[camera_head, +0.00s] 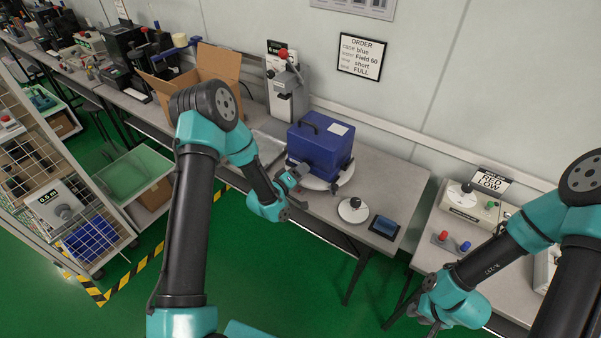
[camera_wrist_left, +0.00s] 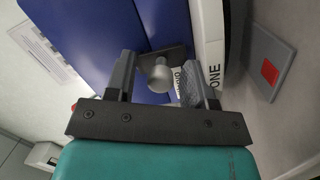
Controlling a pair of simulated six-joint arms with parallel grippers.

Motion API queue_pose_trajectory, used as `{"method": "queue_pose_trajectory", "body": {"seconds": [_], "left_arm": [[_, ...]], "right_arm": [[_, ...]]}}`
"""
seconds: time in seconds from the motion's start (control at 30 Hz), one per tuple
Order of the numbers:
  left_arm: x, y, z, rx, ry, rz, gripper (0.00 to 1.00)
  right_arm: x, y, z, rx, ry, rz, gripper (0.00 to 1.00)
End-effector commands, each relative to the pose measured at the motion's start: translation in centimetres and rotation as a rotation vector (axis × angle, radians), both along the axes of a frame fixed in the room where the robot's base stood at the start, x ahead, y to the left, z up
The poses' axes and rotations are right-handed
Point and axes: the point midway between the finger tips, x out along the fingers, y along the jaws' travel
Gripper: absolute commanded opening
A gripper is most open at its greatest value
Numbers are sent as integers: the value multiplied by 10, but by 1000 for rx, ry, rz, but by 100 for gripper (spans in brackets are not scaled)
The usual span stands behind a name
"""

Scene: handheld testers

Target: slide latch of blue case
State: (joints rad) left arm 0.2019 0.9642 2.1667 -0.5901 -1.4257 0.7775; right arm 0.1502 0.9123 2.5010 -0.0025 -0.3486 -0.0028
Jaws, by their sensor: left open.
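The blue case (camera_head: 322,145) has a dark handle and a white label on top. It stands on a round white turntable (camera_head: 313,183) on the grey bench. In the left wrist view the case's blue face (camera_wrist_left: 104,40) fills the upper middle. A grey knob of the latch (camera_wrist_left: 158,72) sits on a dark plate there and lies between my open left fingers (camera_wrist_left: 163,82); I cannot tell whether they touch it. In the head view my left gripper (camera_head: 292,180) is at the case's front left side. My right gripper (camera_head: 432,322) hangs low at the right; its fingers are too small to read.
A white round device (camera_head: 353,210) and a blue-screened box (camera_head: 384,227) lie on the bench to the right. A grey press (camera_head: 287,92) with a red knob and an open cardboard box (camera_head: 205,75) stand behind. The order sign (camera_head: 361,56) reads case blue.

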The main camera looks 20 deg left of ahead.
Motion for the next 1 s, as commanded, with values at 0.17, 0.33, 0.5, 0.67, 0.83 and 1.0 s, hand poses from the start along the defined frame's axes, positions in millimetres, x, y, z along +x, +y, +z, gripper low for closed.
{"method": "queue_pose_trajectory", "body": {"seconds": [0.17,0.33,0.5,0.67,0.83,1.0], "left_arm": [[0,0,0,0,0,-1,49],[-6,3,0,0,2,0,49],[-26,11,-1,0,4,1,49],[-53,23,-1,-1,3,1,49],[-83,37,-1,-1,3,4,49],[-113,50,0,-2,4,4,49]], "right_arm": [[0,0,0,0,0,0,30],[0,0,0,0,0,0,30],[0,0,0,0,0,0,30],[0,0,0,0,0,0,30],[0,0,0,0,0,0,30],[0,0,0,0,0,0,30]]}}
